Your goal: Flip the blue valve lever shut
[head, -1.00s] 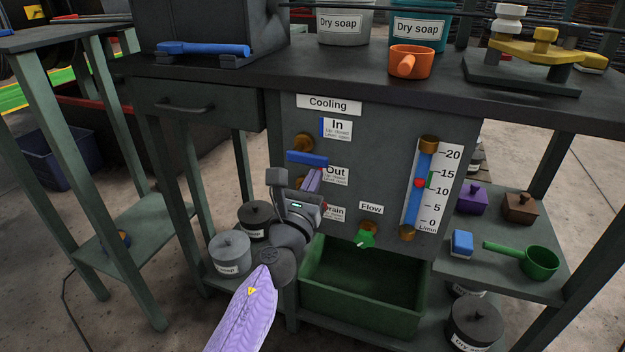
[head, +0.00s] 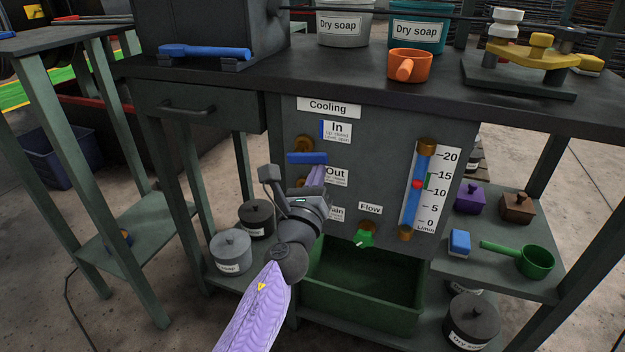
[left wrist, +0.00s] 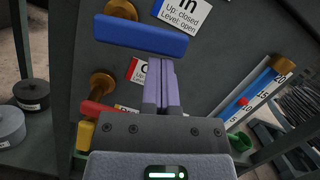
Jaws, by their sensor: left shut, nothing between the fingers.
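The blue valve lever (head: 307,158) lies level, beside the "In" sign (head: 336,131), on the grey "Cooling" panel. It also shows in the left wrist view (left wrist: 141,36), sticking out level below its brass fitting (left wrist: 121,10). The sign reads "Up: closed, Level: open". My left gripper (head: 317,175) has its purple fingers shut and empty. In the left wrist view the fingertips (left wrist: 161,66) point up at the lever's underside, near its right half. I cannot tell whether they touch it. My right gripper is not in view.
A red lever (left wrist: 97,109) and a yellow part (left wrist: 84,137) lie lower left of the fingers. A green flow knob (head: 365,239) and a gauge (head: 424,188) are to the right. A green bin (head: 362,299) stands below; the worktop (head: 330,68) overhangs above.

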